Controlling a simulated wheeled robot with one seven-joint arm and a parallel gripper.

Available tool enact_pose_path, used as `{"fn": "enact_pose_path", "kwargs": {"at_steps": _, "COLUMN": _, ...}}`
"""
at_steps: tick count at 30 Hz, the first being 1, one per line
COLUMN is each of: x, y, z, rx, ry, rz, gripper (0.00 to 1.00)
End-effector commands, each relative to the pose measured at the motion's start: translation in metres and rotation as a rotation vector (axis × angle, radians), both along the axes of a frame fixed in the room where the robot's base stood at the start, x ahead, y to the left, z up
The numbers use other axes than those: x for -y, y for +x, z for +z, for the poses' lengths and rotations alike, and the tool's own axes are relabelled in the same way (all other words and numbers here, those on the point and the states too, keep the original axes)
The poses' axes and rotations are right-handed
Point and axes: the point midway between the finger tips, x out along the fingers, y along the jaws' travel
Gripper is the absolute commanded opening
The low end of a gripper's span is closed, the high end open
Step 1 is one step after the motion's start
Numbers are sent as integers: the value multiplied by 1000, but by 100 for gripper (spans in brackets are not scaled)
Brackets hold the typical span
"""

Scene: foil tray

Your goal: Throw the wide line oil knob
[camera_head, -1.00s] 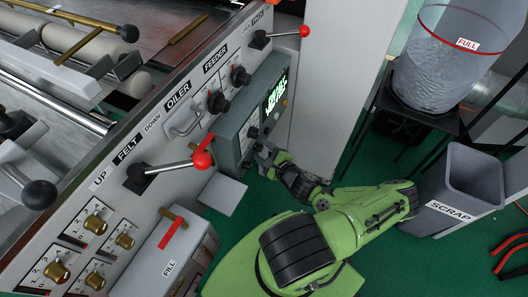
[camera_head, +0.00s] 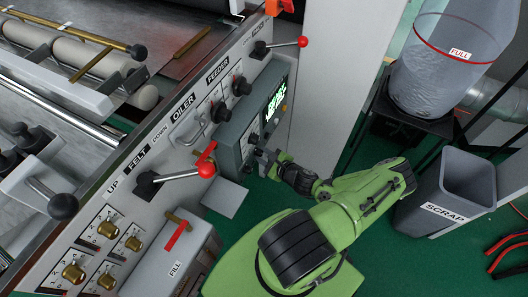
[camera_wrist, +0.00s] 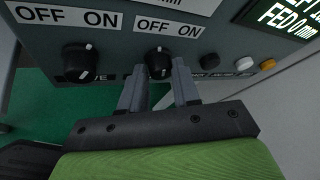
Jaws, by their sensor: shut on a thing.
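My gripper (camera_wrist: 158,85) has its two grey fingers on either side of a round black knob (camera_wrist: 159,62) on the grey control panel and is shut on it. This knob is the right one of two, under an OFF ON label, and its white mark points roughly upward. The left knob (camera_wrist: 80,62) has the same label above it, and its white mark tilts right. The lettering beneath the knobs is partly hidden, so I cannot read which is the wide line oil knob. In the head view my gripper (camera_head: 265,157) is at the panel front (camera_head: 236,132).
Black, white and orange buttons (camera_wrist: 245,63) sit right of the held knob, below a green display (camera_wrist: 284,18). A red-ended lever (camera_head: 207,170) stands out left of the panel. A FILL box (camera_head: 172,258), SCRAP bin (camera_head: 430,212) and clear tank (camera_head: 435,80) stand nearby.

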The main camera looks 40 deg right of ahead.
Motion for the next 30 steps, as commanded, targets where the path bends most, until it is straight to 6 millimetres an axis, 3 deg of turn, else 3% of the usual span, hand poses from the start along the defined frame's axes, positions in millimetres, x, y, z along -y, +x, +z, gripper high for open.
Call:
{"fn": "enact_pose_path", "kwargs": {"at_steps": 1, "x": 2, "y": 0, "z": 7, "rx": -18, "ry": 33, "rz": 2, "gripper": 1}}
{"fn": "enact_pose_path", "kwargs": {"at_steps": 18, "x": 7, "y": 3, "z": 5, "rx": -185, "ry": 517, "rz": -1, "gripper": 1}}
{"fn": "enact_pose_path", "kwargs": {"at_steps": 30, "x": 8, "y": 4, "z": 5, "rx": -251, "ry": 711, "rz": -3, "gripper": 1}}
